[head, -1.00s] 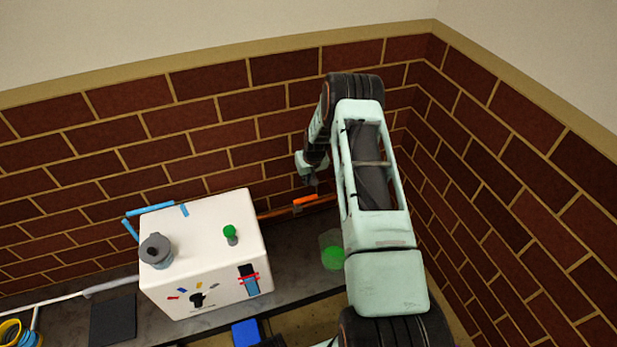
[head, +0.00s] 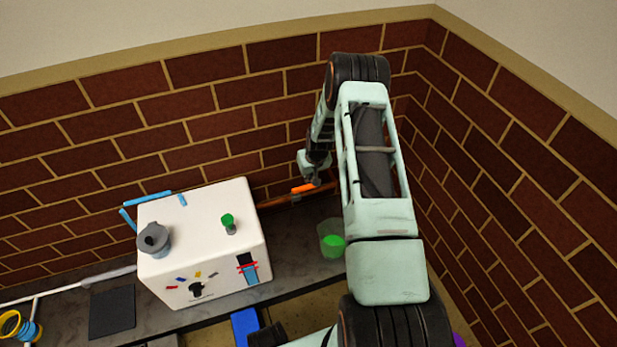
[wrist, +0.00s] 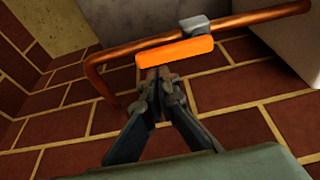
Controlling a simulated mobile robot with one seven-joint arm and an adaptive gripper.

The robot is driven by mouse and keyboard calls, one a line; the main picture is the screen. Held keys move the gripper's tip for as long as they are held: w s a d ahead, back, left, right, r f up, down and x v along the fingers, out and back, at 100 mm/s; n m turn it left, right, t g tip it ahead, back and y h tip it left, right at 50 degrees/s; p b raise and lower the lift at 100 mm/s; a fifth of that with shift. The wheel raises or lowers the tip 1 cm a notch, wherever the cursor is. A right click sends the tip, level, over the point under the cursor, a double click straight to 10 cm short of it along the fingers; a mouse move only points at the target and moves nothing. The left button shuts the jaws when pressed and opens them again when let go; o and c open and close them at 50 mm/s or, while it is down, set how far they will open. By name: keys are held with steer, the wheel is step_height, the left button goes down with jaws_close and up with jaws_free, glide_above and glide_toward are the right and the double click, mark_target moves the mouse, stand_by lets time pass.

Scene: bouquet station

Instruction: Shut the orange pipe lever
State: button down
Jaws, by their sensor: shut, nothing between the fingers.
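The orange lever (head: 302,188) is on the copper pipe (head: 275,202) that runs along the brick wall, right of the white box. In the wrist view the lever (wrist: 175,52) lies nearly parallel to the pipe (wrist: 245,19), with the grey valve body (wrist: 197,27) beside it. My gripper (wrist: 158,74) is shut and empty. Its fingertips are at the lever's near edge, left of its middle in the wrist view; I cannot tell whether they touch it. In the head view my gripper (head: 315,182) is at the lever's right end.
A clear container with green contents (head: 332,242) stands on the counter below the pipe. Brick walls close the back and right.

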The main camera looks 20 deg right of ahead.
steer(key=shift+s+m, duration=0.25)
steer(key=shift+m, duration=0.35)
steer(key=s+a+m+g+h+b, duration=0.2)
steer(key=s+m, duration=0.4)
steer(key=m, duration=0.8)
steer(key=shift+s+a+g+h, duration=0.35)
steer(key=shift+a+g+h, duration=0.15)
steer(key=shift+a+h, duration=0.45)
steer(key=shift+a, duration=0.3)
step_height(320, 180, up, 10)
steer(key=d+p, duration=0.1)
steer(key=p, duration=0.1)
steer(key=shift+f, duration=0.2)
